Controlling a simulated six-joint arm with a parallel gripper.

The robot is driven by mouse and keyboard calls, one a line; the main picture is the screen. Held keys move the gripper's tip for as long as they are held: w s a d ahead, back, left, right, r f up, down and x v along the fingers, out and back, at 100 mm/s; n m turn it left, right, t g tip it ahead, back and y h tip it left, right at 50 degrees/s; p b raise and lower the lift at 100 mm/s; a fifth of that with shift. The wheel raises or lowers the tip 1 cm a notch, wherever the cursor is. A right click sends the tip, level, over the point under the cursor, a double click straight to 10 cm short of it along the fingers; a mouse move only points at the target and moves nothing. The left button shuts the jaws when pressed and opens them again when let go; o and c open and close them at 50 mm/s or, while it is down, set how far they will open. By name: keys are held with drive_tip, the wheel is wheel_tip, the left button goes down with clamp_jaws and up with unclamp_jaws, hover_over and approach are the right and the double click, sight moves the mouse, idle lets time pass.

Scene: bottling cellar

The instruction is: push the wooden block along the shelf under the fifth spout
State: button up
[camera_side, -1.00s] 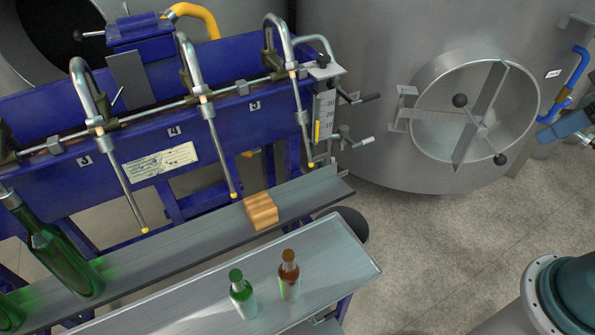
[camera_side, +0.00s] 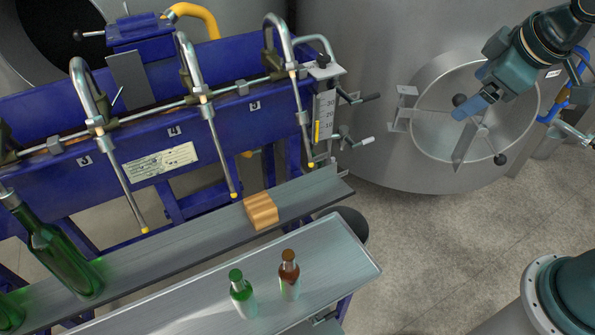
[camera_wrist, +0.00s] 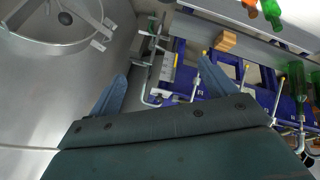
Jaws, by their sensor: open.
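The wooden block (camera_side: 261,212) sits on the grey shelf (camera_side: 205,235) in the side view, between the middle spout (camera_side: 218,150) and the rightmost spout (camera_side: 302,120), in front of their yellow tips. A third spout (camera_side: 125,185) hangs further left. My gripper (camera_side: 470,107) is high at the upper right, in front of the steel tank and well away from the block. In the wrist view my gripper (camera_wrist: 160,82) is open and empty, its blue fingers apart, with the block (camera_wrist: 226,41) beyond them at the upper right.
A large green bottle (camera_side: 65,258) stands on the shelf at the left, with another partly cut off. A small green bottle (camera_side: 241,293) and a brown bottle (camera_side: 289,276) stand on the lower tray (camera_side: 335,262). The shelf right of the block is clear.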

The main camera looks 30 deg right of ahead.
drive_tip(key=w+a+f+n+t+h, duration=0.1)
drive_tip(key=w+a+f+n, duration=0.2)
drive_tip(key=w, duration=0.3)
drive_tip(key=w+a+f+n, duration=0.3)
drive_tip(key=w+f+n, duration=0.1)
drive_tip(key=w, duration=0.2)
drive_tip(key=n+t+y, duration=0.2)
drive_tip(key=n+t, duration=0.4)
drive_tip(key=n, duration=1.8)
approach(266, 214)
drive_tip(key=w, duration=0.1)
drive_tip(key=shift+f, duration=0.25)
drive_tip(key=shift+w+f, duration=0.1)
drive_tip(key=shift+w, duration=0.1)
drive_tip(key=shift+x, duration=4.5)
drive_tip(key=shift+w+f, duration=0.2)
drive_tip(key=shift+w, duration=0.1)
drive_tip(key=shift+w+f, duration=0.1)
drive_tip(key=shift+w, duration=0.25)
